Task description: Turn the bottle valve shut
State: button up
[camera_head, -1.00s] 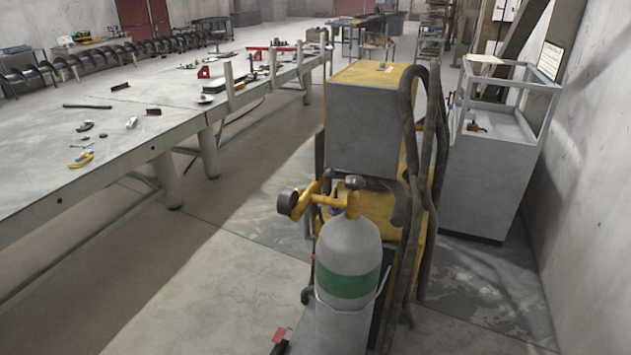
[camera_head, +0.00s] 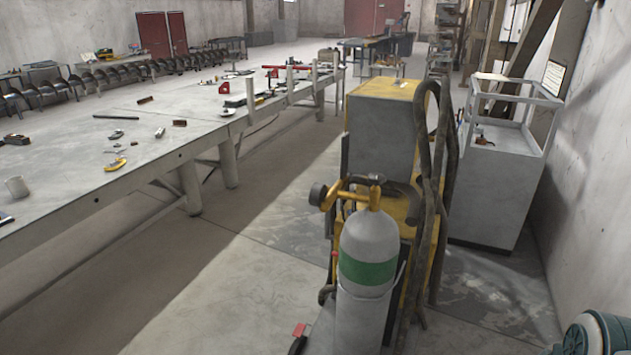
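The grey gas bottle (camera_head: 369,240) with a green band stands upright in the lower middle, in front of the yellow and grey machine. A yellow regulator (camera_head: 340,197) reaches left from the neck and ends in a dark round gauge (camera_head: 318,194). How far the valve is turned cannot be told. My gripper is not in view. Nothing is seen touching the valve.
The machine (camera_head: 380,130) stands close behind the bottle, with dark hoses (camera_head: 437,190) hanging at its right. A long table (camera_head: 95,185) with scattered tools runs along the left. A grey cabinet (camera_head: 490,190) stands at the right.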

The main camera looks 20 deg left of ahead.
aim_at(377, 179)
jog(key=u, duration=0.8)
jog(key=i, duration=1)
